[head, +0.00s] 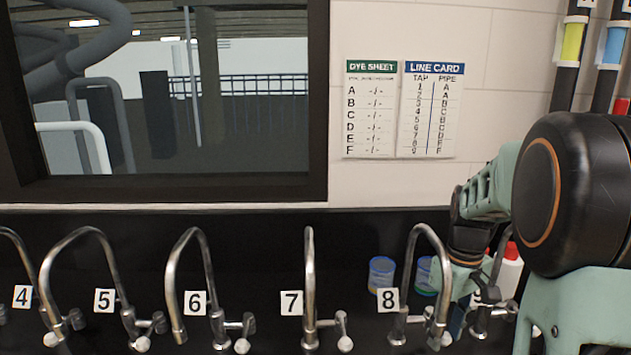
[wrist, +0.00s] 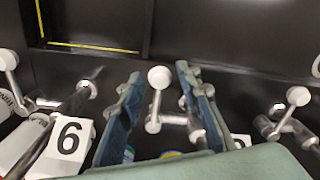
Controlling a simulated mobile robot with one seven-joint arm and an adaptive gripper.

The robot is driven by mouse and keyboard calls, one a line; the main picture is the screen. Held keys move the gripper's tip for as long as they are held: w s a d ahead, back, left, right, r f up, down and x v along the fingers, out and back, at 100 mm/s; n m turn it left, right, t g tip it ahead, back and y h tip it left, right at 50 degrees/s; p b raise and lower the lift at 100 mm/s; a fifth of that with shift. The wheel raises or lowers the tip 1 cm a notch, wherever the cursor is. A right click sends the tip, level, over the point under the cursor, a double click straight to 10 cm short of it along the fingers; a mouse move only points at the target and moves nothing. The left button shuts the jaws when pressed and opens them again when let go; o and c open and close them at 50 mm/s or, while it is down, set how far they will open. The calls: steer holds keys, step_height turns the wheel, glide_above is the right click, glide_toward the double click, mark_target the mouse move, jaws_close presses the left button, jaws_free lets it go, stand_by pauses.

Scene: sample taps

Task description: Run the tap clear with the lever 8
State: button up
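Tap 8 (head: 440,255) is a chrome gooseneck beside the label 8 (head: 388,300) in the head view. My gripper (head: 457,312) is just right of its spout, partly hidden by the spout and arm. In the wrist view my gripper (wrist: 160,105) is open. A chrome lever with a white knob (wrist: 160,78) stands between its two fingers, with visible gaps on both sides. It appears to be lever 8. The left label (wrist: 70,138) there reads like 6, perhaps an inverted 9. The label behind the right finger (wrist: 240,140) is mostly hidden.
Tap 7 (head: 309,270) and tap 6 (head: 205,270) stand to the left in the head view. Blue-lidded jars (head: 382,274) and a red-capped white bottle (head: 510,270) stand behind tap 8. Another lever (wrist: 298,97) is right of my gripper in the wrist view.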

steer(key=shift+f, duration=0.8)
steer(key=shift+w+d+p, duration=0.25)
steer(key=shift+w+d, duration=0.25)
steer(key=shift+d, duration=0.5)
steer(key=shift+w+d+p, duration=0.3)
steer(key=shift+w+d, duration=0.15)
steer(key=shift+d, duration=0.55)
steer(key=shift+w+d+p, duration=0.25)
steer(key=shift+w+d, duration=0.25)
steer(key=shift+d, duration=0.5)
stand_by(0.9)
